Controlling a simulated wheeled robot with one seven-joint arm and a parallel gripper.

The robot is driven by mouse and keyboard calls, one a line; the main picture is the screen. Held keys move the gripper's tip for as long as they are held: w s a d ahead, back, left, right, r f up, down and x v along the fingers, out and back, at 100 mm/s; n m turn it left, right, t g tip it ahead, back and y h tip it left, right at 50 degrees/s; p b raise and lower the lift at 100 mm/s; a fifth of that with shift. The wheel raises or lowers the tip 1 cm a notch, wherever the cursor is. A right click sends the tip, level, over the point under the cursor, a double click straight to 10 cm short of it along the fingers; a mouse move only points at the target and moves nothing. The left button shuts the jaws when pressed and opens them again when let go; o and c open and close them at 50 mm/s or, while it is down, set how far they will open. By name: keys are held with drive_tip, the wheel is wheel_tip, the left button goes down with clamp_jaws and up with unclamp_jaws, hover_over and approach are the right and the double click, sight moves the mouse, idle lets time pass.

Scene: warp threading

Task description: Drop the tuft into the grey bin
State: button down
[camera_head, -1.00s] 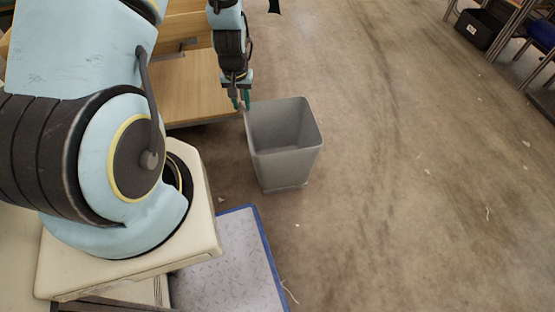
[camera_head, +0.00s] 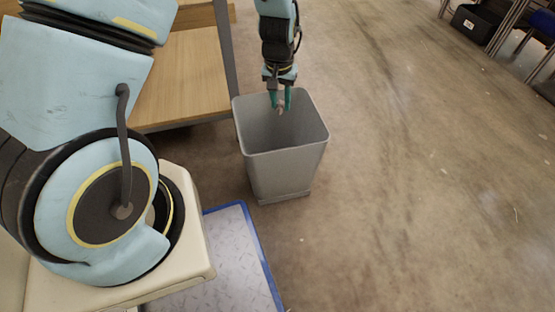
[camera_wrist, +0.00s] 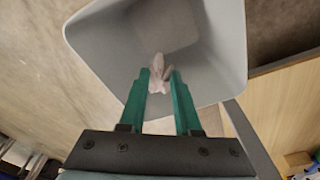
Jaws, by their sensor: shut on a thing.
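The grey bin (camera_head: 285,165) stands upright on the floor beside the wooden table, with its mouth open upward. My gripper (camera_head: 280,106) points down over the bin's mouth, and its green fingers are shut on a small pale tuft (camera_head: 280,111). In the wrist view the tuft (camera_wrist: 159,76) sits between the fingertips of my gripper (camera_wrist: 160,82). The bin's inside shows beyond it, and the bin's rim (camera_wrist: 82,40) lies around the fingertips. The part of the bin's inside behind the tuft and fingers is hidden.
A wooden table (camera_head: 185,80) with a grey leg stands just left of the bin. A grey mat (camera_head: 230,265) with a blue edge lies on the floor in front. A black box (camera_head: 475,22) sits far off at the upper right. The floor right of the bin is clear.

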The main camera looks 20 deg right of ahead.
wheel_tip(320, 180, down, 4)
drive_tip(key=b, duration=0.3)
drive_tip(key=shift+f+b, duration=0.25)
drive_tip(key=shift+b, duration=0.1)
drive_tip(key=c, duration=0.5)
unclamp_jaws()
drive_tip(key=shift+r, duration=0.1)
drive_tip(key=r+p, duration=0.1)
drive_tip(key=r, duration=0.2)
drive_tip(key=r+p, duration=0.1)
drive_tip(key=r, duration=0.3)
drive_tip(key=s+a+r+p, duration=0.1)
drive_tip(key=r+p, duration=0.1)
drive_tip(key=r, duration=0.1)
drive_tip(key=shift+r, duration=0.35)
